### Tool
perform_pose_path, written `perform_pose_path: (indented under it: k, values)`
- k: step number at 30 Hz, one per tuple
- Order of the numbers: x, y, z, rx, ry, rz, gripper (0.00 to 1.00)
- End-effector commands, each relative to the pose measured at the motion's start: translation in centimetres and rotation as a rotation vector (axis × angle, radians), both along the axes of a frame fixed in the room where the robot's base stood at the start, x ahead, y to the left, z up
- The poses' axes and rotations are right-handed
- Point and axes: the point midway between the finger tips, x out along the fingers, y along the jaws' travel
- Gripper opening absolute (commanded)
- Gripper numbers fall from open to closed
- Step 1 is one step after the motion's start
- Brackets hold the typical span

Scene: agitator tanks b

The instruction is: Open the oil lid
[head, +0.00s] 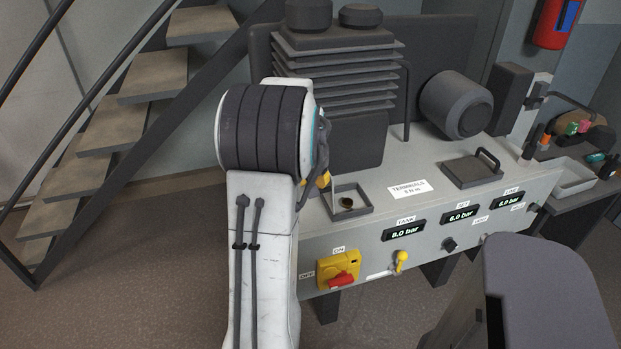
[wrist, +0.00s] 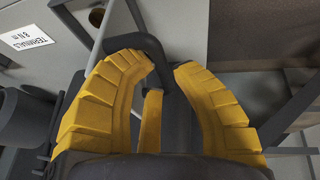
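On the grey bench is a small dark open-topped box (head: 347,206) with a round brass-coloured piece inside. Its rim also shows at the top left of the wrist view, with the brass piece (wrist: 97,17) inside. My gripper (wrist: 164,68) has its yellow fingers curved in around a dark bar-like handle (wrist: 146,43), with the bar filling the gap between the tips. In the head view my arm hides most of the gripper and what it holds; only bits of yellow show left of the box. A flat dark lid with a handle (head: 473,168) lies shut farther right.
A TERMINALS label (head: 412,188) lies between box and flat lid. A finned dark machine (head: 340,85) and motor (head: 457,104) stand behind. The front panel has a yellow and red switch (head: 339,270) and a yellow lever (head: 400,260). Stairs (head: 120,115) rise at left.

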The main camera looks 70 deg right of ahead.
Motion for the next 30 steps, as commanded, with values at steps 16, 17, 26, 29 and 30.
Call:
perform_pose_path:
  k: [16, 17, 26, 29, 30]
  values:
    - [-0.7, 4.0, 7.8, 0.001, -0.001, -0.001, 0.43]
    - [-0.8, 4.1, 8.2, 0.001, -0.001, 0.0, 0.43]
    - [-0.8, 4.9, 10.1, -0.003, -0.002, 0.002, 0.43]
    - [-0.8, 4.9, 10.3, -0.004, -0.002, 0.002, 0.43]
    - [-0.8, 4.9, 10.3, -0.003, -0.002, 0.002, 0.43]
